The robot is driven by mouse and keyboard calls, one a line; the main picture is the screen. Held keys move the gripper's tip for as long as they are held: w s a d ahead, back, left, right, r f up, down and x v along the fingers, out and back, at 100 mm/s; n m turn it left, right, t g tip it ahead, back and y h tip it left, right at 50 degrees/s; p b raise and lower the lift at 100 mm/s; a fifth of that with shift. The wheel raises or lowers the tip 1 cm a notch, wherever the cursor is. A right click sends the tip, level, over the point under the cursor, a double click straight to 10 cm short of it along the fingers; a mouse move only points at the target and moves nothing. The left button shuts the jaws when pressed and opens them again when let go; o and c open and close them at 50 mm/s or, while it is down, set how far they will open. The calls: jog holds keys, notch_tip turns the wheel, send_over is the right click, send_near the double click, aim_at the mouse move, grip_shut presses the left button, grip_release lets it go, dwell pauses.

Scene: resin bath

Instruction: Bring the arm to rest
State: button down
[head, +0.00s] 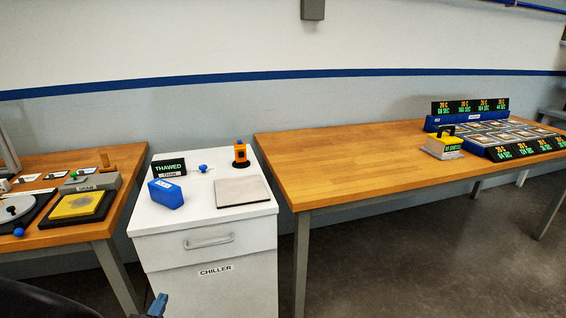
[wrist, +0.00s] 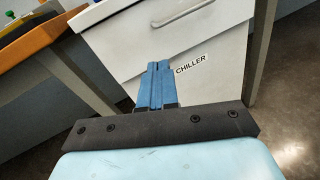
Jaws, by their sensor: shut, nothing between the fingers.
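My gripper (wrist: 157,85) is shut and empty in the wrist view, its blue fingers together in front of the white chiller cabinet (wrist: 210,50). In the head view only the tip of my gripper (head: 158,305) shows at the bottom edge, low and to the left of the chiller cabinet (head: 205,255). Part of my dark arm shows in the bottom left corner. The rest of the arm is out of view.
On the chiller stand a blue block (head: 166,194), a THAWED display (head: 168,166), an orange-black device (head: 240,154) and a flat plate (head: 242,191). A left table (head: 75,237) holds equipment. A long wooden table (head: 350,175) stands right, mostly bare. Floor (head: 420,260) is clear.

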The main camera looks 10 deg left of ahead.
jog(key=w+d+r+m+g+h, duration=0.35)
jog(key=w+d+r+m, duration=0.35)
jog(key=d, duration=0.4)
jog(key=w+d+r+m+g+h, duration=0.2)
jog(key=w+d+r+m+g, duration=0.25)
jog(key=d+r, duration=0.55)
jog(key=w+d+r+m+g+h, duration=0.3)
jog(key=w+d+r+m, duration=0.35)
jog(key=d, duration=0.65)
jog(key=s+d+r+m+g+y, duration=0.1)
jog(key=s+d+r+m+y, duration=0.2)
jog(key=d, duration=0.5)
jog(key=s+d+r+m+g+y, duration=0.1)
jog(key=s+d+r+m, duration=0.35)
jog(key=d, duration=0.25)
jog(key=s+d+r+m+g+y, duration=0.1)
jog(key=s+d+r+m, duration=0.3)
jog(key=d, duration=0.4)
jog(key=s+d+r+m+t+y, duration=0.2)
jog(key=s+d+r+m, duration=0.1)
jog(key=s, duration=0.4)
jog(key=r+m, duration=0.1)
jog(key=m, duration=0.1)
jog(key=shift+s+d+m+t, duration=0.2)
jog(key=shift+s+m+t, duration=0.05)
jog(key=shift+m+t, duration=0.1)
